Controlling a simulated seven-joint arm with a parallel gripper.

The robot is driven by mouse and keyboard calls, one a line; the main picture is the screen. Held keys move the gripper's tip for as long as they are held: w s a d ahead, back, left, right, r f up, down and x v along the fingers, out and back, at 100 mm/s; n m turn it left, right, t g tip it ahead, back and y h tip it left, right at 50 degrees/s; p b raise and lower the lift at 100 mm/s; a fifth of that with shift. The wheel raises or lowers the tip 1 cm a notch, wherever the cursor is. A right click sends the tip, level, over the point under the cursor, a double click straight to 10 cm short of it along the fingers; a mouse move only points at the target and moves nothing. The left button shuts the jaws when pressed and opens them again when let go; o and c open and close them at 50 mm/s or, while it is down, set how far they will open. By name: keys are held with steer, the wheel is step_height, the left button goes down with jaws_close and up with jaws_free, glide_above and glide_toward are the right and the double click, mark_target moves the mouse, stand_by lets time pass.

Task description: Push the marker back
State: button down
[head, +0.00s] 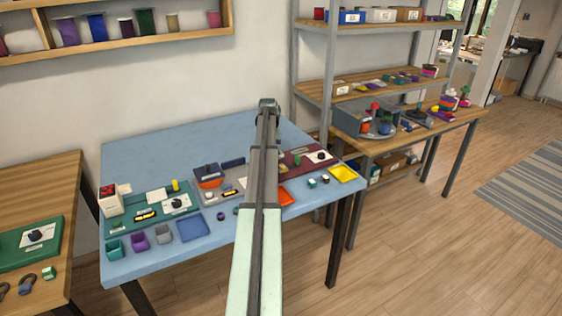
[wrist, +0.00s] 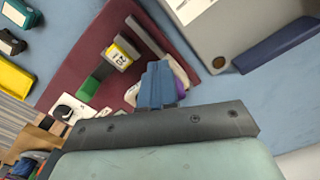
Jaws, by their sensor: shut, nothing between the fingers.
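A maroon board (wrist: 72,75) lies on the blue table and also shows right of my arm in the head view (head: 297,163). On it, in the wrist view, a yellow block with a printed label (wrist: 120,53) sits on a dark track with a green part at one end; this looks like the marker. My gripper (wrist: 158,78) is shut and empty, its fingers right of and below the yellow block in the picture. I cannot tell whether they touch anything. A pale and purple item (wrist: 180,86) is partly hidden behind the fingers. My arm hides the gripper in the head view.
A grey board (wrist: 235,30) with a navy bar (wrist: 280,45) lies beside the maroon one. A yellow tray (head: 342,173) and an orange tray (head: 285,197) are near the table's right side. A green board (head: 160,207) and small bins (head: 192,228) are at left.

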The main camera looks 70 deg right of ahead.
steer(key=shift+w+d, duration=0.7)
steer(key=shift+d, duration=0.05)
steer(key=shift+w+d, duration=0.15)
steer(key=shift+w, duration=0.05)
steer(key=shift+s+a, duration=0.15)
steer(key=shift+a, duration=0.05)
steer(key=shift+s+a, duration=0.3)
step_height(320, 180, up, 11)
stand_by(1.2)
stand_by(0.4)
